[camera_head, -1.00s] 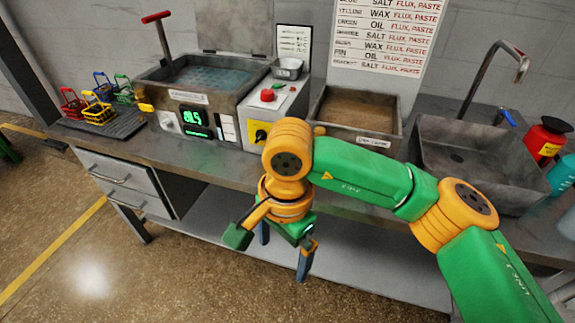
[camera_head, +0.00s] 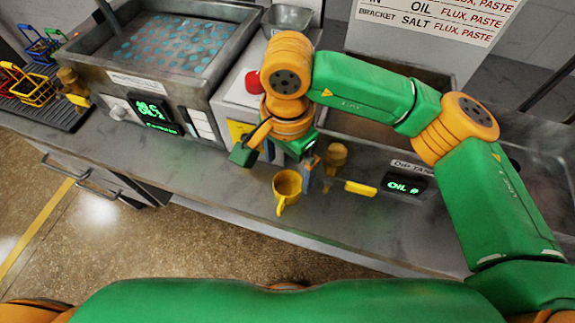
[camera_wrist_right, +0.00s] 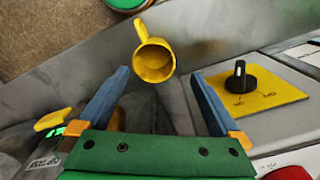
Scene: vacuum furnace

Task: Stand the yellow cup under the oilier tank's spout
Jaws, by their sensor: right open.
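The yellow cup (camera_head: 287,185) stands upright on the bench top, its handle toward the front edge. My right gripper (camera_head: 288,163) is open just behind the cup in the head view. In the right wrist view the cup (camera_wrist_right: 154,62) shows ahead of and between the open fingertips (camera_wrist_right: 160,74), with nothing gripped. The dip tank at right has a brass spout (camera_head: 336,156) with a yellow lever (camera_head: 360,187), to the right of the cup; its display (camera_head: 404,185) reads OIL. The left tank (camera_head: 165,85) has a brass spout (camera_head: 70,79) and a green display. My left gripper is out of view.
A control box with a red button (camera_head: 253,82) and a knob (camera_wrist_right: 240,78) on a yellow plate stands behind my right gripper. Coloured baskets (camera_head: 35,87) stand on a dark mat at far left. The bench front edge is close to the cup. Bare bench lies left of the cup.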

